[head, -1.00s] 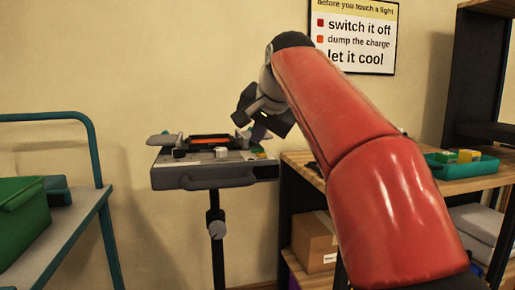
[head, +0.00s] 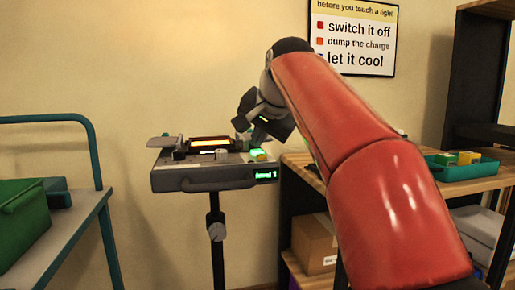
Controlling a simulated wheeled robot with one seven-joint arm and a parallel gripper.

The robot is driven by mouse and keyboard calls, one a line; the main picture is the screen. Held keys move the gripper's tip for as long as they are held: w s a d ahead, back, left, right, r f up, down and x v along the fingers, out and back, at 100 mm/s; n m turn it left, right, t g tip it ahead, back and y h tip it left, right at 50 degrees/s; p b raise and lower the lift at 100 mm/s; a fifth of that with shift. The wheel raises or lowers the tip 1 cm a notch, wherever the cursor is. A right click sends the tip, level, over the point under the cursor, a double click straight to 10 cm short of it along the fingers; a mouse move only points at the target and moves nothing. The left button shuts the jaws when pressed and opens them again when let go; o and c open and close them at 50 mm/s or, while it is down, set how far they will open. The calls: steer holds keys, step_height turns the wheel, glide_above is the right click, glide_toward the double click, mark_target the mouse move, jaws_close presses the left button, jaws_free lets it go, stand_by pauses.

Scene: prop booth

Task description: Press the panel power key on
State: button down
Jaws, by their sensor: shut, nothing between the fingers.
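The panel (head: 203,179) is a grey case on a black stand, left of centre in the head view. A small display (head: 265,175) on its front right corner glows green with text too small to read surely. A bright green lit key (head: 257,153) shows on its top right. A strip on top (head: 209,143) glows orange-yellow. My gripper (head: 250,138) is shut and empty, pointing down at the panel's right side just by the lit key. I cannot tell whether the fingertips touch it.
A teal-framed cart (head: 62,232) with a green bin (head: 22,215) stands at left. A wooden shelf (head: 300,163) with a cardboard box (head: 312,240) stands right of the panel. A teal tray (head: 465,169) with blocks lies on it. A sign (head: 352,42) hangs on the wall.

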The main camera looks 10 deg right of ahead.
mark_target(258, 152)
steer(key=shift+r, duration=0.25)
step_height(258, 152, up, 4)
steer(key=p, duration=0.4)
steer(key=shift+r+p, duration=0.25)
steer(key=shift+p, duration=0.05)
steer(key=shift+r, duration=0.75)
steer(key=shift+s, duration=0.1)
